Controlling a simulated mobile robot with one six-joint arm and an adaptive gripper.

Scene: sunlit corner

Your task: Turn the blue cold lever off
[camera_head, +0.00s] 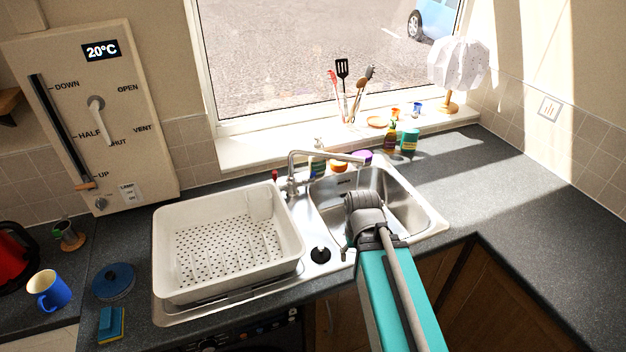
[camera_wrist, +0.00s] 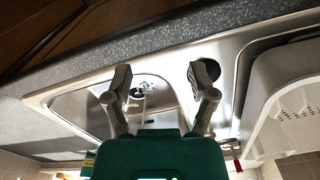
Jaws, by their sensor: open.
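The chrome tap (camera_head: 290,181) stands at the back of the steel sink, its spout reaching right over the basin. A small red-topped lever (camera_head: 274,175) is at its left side. I cannot make out the blue cold lever in either view. My gripper (camera_wrist: 162,77) is open and empty in the wrist view, its two fingers spread over the sink (camera_wrist: 78,103). In the head view my arm hangs over the front of the sink and hides most of the gripper. A small red part (camera_wrist: 238,165) shows at the lower right of the wrist view.
A white dish rack (camera_head: 165,262) fills the drainer left of the tap. Bottles and pots (camera_head: 409,141) stand behind the sink. A black plug (camera_head: 320,254) lies near the sink's front. The right-hand worktop (camera_head: 510,215) is clear.

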